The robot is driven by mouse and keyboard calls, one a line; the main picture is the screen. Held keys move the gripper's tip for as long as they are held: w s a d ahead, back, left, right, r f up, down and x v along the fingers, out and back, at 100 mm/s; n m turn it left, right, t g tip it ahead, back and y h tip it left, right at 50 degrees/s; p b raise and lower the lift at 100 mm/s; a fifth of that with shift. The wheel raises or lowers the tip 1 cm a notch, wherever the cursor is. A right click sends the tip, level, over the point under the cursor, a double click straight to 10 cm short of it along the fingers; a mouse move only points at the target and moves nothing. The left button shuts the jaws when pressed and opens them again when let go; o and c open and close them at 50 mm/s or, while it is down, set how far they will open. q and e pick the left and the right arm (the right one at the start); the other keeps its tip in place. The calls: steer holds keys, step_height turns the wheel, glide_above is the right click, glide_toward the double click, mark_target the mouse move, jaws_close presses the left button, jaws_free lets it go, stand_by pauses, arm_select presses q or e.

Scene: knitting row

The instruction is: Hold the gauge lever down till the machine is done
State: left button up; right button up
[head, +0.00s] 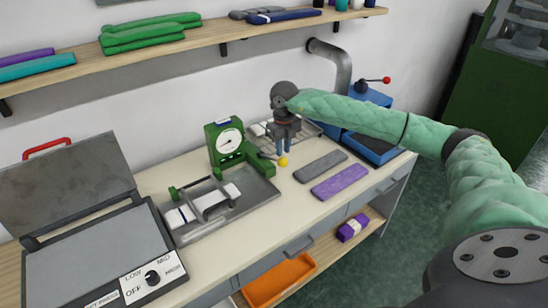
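The gauge machine is green with a round white dial (229,138) and stands at the back middle of the bench. A dark lever reaches out from its right side and ends in a yellow knob (283,162). My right gripper (283,153) points down just above the knob, with its bluish fingers close together. I cannot tell whether they touch the knob or are fully shut. White fabric pieces (230,190) lie under a grey clamp in the metal tray (262,193) in front of the gauge. My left gripper is not in view.
A press with a dial (152,278) and raised lid (70,183) stands at the left. Grey (320,166) and purple (342,181) fabric strips lie right of the knob. A blue machine (372,148) is behind them. A shelf (220,30) runs above. An orange bin (280,281) sits below.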

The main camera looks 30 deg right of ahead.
mark_target(283, 158)
steer(key=shift+f, duration=0.2)
steer(key=shift+f+b, duration=1.7)
steer(key=shift+f, duration=0.25)
steer(key=shift+s+f+b, duration=0.2)
steer(key=shift+f+b, duration=0.55)
steer(key=shift+f, duration=0.2)
steer(key=shift+s+f+b, duration=0.15)
steer(key=shift+f+b, duration=0.6)
steer(key=shift+f, duration=0.2)
steer(key=shift+r, duration=0.1)
stand_by(0.5)
steer(key=shift+r+p, duration=1.95)
steer(key=shift+r, duration=4.55)
steer(key=shift+a+f, duration=0.1)
